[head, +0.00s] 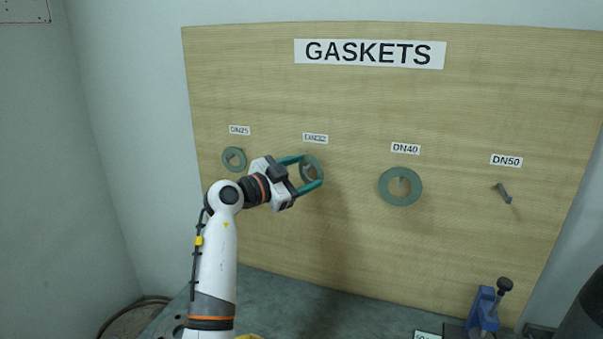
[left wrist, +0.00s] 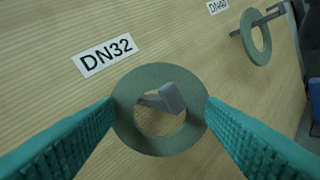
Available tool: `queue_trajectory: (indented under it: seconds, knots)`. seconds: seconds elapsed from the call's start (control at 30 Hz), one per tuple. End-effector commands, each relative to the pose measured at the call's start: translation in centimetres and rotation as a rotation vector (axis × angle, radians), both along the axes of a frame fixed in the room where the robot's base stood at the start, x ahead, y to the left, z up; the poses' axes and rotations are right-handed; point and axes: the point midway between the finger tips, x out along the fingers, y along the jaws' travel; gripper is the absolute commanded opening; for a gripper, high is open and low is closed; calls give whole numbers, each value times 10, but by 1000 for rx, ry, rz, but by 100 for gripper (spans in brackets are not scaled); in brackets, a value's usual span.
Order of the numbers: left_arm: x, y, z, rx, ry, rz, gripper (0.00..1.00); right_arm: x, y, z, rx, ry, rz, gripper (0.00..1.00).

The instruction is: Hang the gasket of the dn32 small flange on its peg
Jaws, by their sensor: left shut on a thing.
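The grey-green ring gasket (left wrist: 160,146) is at the place labelled DN32 (left wrist: 106,55) on the wooden board. Its hole is around the grey peg (left wrist: 172,98), whose angled end shows inside the ring in the left wrist view. My left gripper (head: 312,169) is shut on the gasket, with one teal finger against each side of its rim. In the head view the gasket (head: 310,158) is partly hidden by the fingers. The gap between gasket and board is hard to judge. My right gripper is not in view.
On the board (head: 350,240), a smaller gasket (head: 228,160) hangs under DN25 and a larger one (head: 386,190) under DN40. The DN50 peg (head: 503,193) is bare. A blue clamp-like tool (head: 481,312) stands on the bench at the lower right.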

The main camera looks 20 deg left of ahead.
Motion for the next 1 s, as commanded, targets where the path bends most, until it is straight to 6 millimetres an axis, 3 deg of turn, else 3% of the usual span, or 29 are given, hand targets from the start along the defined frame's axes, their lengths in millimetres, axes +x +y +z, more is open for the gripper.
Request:
queue_trajectory:
  seconds: [0.23, 0.27, 0.4, 0.77, 1.0]
  knots:
    - [0, 0, 0, 1, -1, 0, 42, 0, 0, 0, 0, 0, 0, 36]
    - [0, 0, 0, 1, -1, 0, 65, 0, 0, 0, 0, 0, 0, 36]
    - [0, 0, 0, 1, -1, 0, 88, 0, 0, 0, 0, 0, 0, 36]
    - [-4, 3, 0, 1, -1, 1, 89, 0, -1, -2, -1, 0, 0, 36]
    - [-38, 25, -3, 4, -2, 4, 89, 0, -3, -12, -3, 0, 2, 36]
